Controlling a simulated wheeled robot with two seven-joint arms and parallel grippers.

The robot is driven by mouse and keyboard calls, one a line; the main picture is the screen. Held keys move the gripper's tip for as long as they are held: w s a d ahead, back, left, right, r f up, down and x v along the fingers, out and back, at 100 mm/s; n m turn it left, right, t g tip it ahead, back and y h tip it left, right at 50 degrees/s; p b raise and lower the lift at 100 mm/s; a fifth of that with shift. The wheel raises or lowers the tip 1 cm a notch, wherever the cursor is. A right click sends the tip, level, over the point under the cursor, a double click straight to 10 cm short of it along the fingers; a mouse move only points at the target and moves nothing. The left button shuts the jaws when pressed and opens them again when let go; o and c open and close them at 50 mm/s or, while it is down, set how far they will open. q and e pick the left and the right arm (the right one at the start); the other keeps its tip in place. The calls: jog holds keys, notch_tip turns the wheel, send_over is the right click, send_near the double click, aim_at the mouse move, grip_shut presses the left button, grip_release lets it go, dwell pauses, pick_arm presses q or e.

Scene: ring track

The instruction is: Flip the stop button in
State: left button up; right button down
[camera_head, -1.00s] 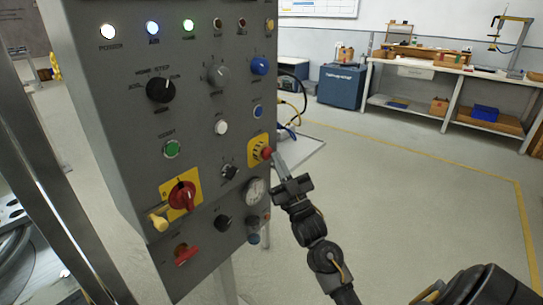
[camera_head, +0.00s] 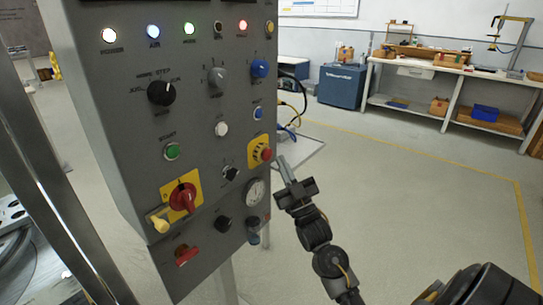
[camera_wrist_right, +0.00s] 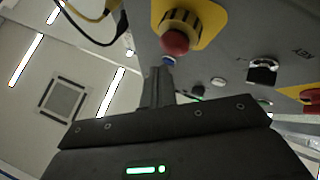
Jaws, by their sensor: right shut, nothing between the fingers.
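The stop button (camera_head: 265,154) is a red mushroom head on a yellow plate at the right edge of the grey control panel (camera_head: 130,135). It also shows at the top of the right wrist view (camera_wrist_right: 175,42). My right gripper (camera_head: 282,159) is shut and empty, its fingertips just right of the button with a small gap in the head view. In the wrist view the fingers (camera_wrist_right: 161,70) point up just below the red head. My left gripper is not in view.
A blue cabinet (camera_head: 341,87) and a workbench (camera_head: 430,70) stand far behind. The floor to the right is clear.

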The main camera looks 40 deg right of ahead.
jog(key=s, duration=0.1)
jog(key=s+d+p, duration=0.1)
jog(key=s, duration=0.2)
jog(key=shift+s+d, duration=0.25)
jog(key=shift+s, duration=0.15)
dwell(0.6)
